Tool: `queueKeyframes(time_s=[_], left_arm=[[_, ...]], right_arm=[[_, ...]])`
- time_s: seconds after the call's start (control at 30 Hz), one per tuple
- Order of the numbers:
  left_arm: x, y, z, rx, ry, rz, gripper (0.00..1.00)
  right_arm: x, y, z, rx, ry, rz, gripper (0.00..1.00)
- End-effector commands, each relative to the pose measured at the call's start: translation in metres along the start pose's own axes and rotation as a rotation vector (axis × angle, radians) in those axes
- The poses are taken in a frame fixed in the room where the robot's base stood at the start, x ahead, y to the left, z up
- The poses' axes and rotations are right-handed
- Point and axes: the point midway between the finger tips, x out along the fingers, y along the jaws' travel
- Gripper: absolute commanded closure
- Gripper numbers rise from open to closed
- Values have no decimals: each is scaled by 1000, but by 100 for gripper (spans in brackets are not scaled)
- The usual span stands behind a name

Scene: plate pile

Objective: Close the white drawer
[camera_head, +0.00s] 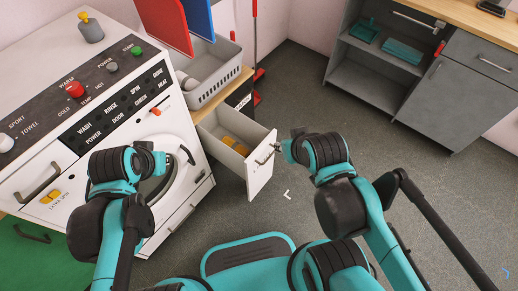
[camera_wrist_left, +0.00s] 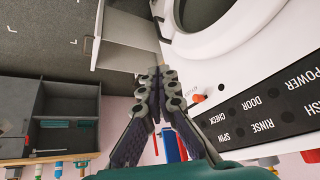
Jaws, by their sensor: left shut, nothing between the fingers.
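The white drawer (camera_head: 262,170) stands pulled out of a low unit beside the washing machine, with yellow items (camera_head: 236,145) inside. Its front has a small metal handle. My right gripper (camera_head: 279,148) is at the handle side of the drawer front, very close to it; whether it touches, and its finger opening, cannot be told. My left gripper (camera_head: 180,157) is in front of the washing machine, left of the drawer and apart from it. In the left wrist view, its fingertips (camera_wrist_left: 158,76) are together and empty, with the white drawer (camera_wrist_left: 126,32) beyond them.
The white washing machine (camera_head: 120,110) stands on the left, its round door beside my left gripper. A grey basket (camera_head: 215,80) sits on the unit above the drawer. Grey cabinets (camera_head: 450,95) stand at the back right. The floor right of the drawer is open.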

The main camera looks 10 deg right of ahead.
Motion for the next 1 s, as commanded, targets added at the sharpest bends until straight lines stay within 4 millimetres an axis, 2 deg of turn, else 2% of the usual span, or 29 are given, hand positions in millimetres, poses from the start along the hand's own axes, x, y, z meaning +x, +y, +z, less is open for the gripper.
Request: queueKeyframes(time_s=[0.27, 0.47, 0.6, 0.73, 0.87, 1.0], left_arm=[[15, 22, -50, 273, -72, 87, 100], [52, 60, -100, 614, -136, 216, 100], [89, 94, -126, 869, -166, 326, 100], [130, 130, -140, 1107, -177, 439, 100], [175, 168, -142, 1340, -171, 562, 100], [225, 212, -131, 1590, -144, 705, 100]], right_arm=[[-7, 0, -5, 0, 0, 0, 69], [-14, 0, -10, 0, 0, 0, 69], [-19, 0, -14, 0, 0, 0, 69], [-23, 0, -17, 0, 0, 0, 69], [-28, 0, -20, 0, 0, 0, 69], [-33, 0, -24, 0, 0, 0, 69]])
